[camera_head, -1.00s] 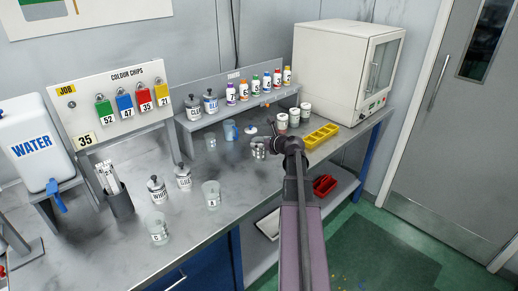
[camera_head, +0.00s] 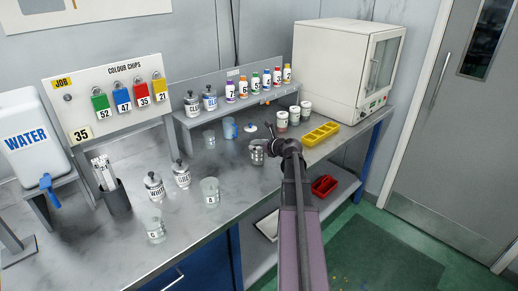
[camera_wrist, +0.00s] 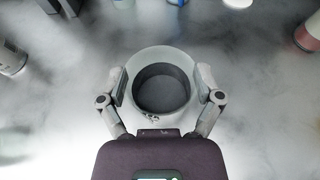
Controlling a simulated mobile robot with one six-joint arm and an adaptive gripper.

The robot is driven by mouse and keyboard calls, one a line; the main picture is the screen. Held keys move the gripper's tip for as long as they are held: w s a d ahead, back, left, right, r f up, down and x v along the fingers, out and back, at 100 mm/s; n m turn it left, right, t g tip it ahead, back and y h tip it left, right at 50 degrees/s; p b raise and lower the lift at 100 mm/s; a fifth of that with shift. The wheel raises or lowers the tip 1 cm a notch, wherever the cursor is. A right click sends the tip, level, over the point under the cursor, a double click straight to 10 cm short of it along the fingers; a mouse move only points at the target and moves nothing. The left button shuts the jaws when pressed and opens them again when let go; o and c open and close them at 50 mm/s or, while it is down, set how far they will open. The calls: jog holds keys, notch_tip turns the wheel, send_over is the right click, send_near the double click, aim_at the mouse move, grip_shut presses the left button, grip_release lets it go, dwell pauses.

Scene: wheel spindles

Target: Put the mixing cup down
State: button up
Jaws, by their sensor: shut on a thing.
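The mixing cup (camera_head: 257,156) is a pale cup with a dark grey inside. In the wrist view the cup (camera_wrist: 160,116) is seen from above, upright, between both fingers. My gripper (camera_wrist: 160,88) is shut on it, one finger against each side. In the head view my gripper (camera_head: 265,148) is over the right part of the grey bench (camera_head: 232,178), near its front edge. The cup is at or just above the bench top; I cannot tell whether its base touches. My gripper partly hides it in the head view.
Lidded white-and-grey tins (camera_head: 283,122) stand behind to the right, beside a yellow tray (camera_head: 320,135). A white lid (camera_head: 251,127) and a blue cup (camera_head: 230,128) lie behind. Clear cups (camera_head: 210,192) and labelled tins (camera_head: 181,174) stand left. Bare bench lies between.

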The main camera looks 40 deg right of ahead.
jog(key=shift+f, duration=0.25)
jog(key=o, duration=1)
jog(key=shift+r, duration=0.1)
jog(key=shift+r, duration=0.15)
jog(key=shift+s+r, duration=0.15)
jog(key=shift+s, duration=0.15)
jog(key=p+v, duration=0.4)
jog(key=v, duration=0.7)
jog(key=shift+s, duration=0.2)
